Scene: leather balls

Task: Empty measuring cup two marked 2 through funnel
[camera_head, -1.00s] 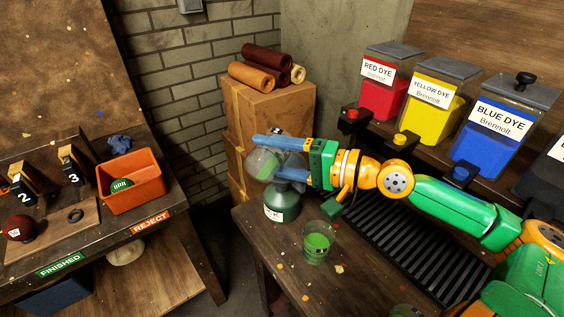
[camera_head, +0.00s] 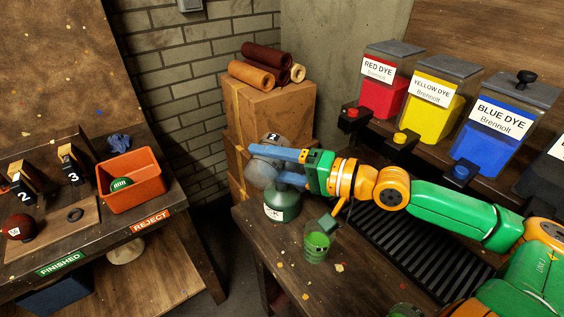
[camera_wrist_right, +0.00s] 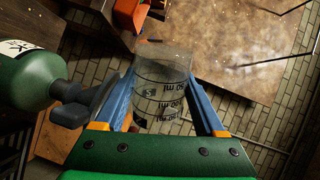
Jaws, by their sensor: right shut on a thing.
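My right gripper (camera_head: 276,160) is shut on a clear measuring cup (camera_head: 262,174) above the green bottle (camera_head: 284,208). In the right wrist view the cup (camera_wrist_right: 161,92) is between the blue fingers, has black ml marks and shows no green liquid. A dark grey piece, apparently the funnel (camera_wrist_right: 97,100), sits at the neck of the bottle (camera_wrist_right: 27,75). In the head view the fingers and cup hide most of the funnel. A small tag on the upper grey part seems to bear a mark. My left gripper is out of view.
Another cup (camera_head: 316,248) with green liquid stands on the table (camera_head: 275,245) close below my right wrist. A black grate (camera_head: 395,235) lies to the right. Dye containers (camera_head: 430,95) line the back. An orange bin (camera_head: 131,190) is at the left.

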